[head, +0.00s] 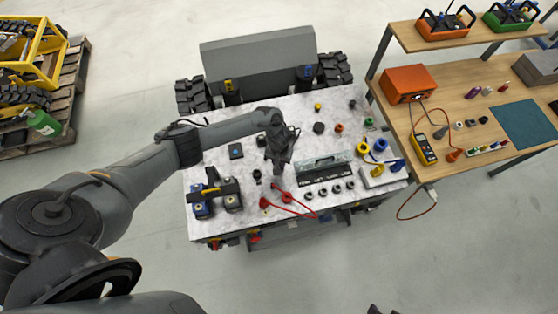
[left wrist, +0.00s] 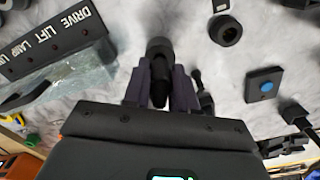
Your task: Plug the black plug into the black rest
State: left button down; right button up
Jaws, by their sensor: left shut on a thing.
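My left gripper (head: 278,164) points down over the front middle of the worktable, left of the labelled panel. In the left wrist view its two fingers (left wrist: 160,92) are shut on the black plug (left wrist: 160,72), a dark cylinder with a wider greyish far end. I cannot tell whether that end touches anything below. A short black holder with a round hole (left wrist: 226,30) stands beside it; in the head view it is left of the gripper (head: 257,175). It may be the black rest, but I cannot be sure. Only dark tips, perhaps my right gripper, show at the head view's bottom edge.
The labelled panel (head: 325,169) stands close right of the gripper, with several dark rings in front. Red cables (head: 290,203) lie at the front. The back left tabletop is fairly clear.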

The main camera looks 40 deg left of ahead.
pick_arm(q)
jog(key=shift+f+b, duration=0.55)
jog(key=shift+f, duration=0.3)
jog(key=c, duration=0.8)
grip_release()
jog(key=shift+r, duration=0.1)
jog(key=shift+r, duration=0.25)
notch_tip(320, 180, up, 9)
jog(key=p, duration=0.2)
jog(key=shift+f+p, duration=0.15)
jog(key=shift+p, duration=0.2)
jog(key=shift+r, duration=0.7)
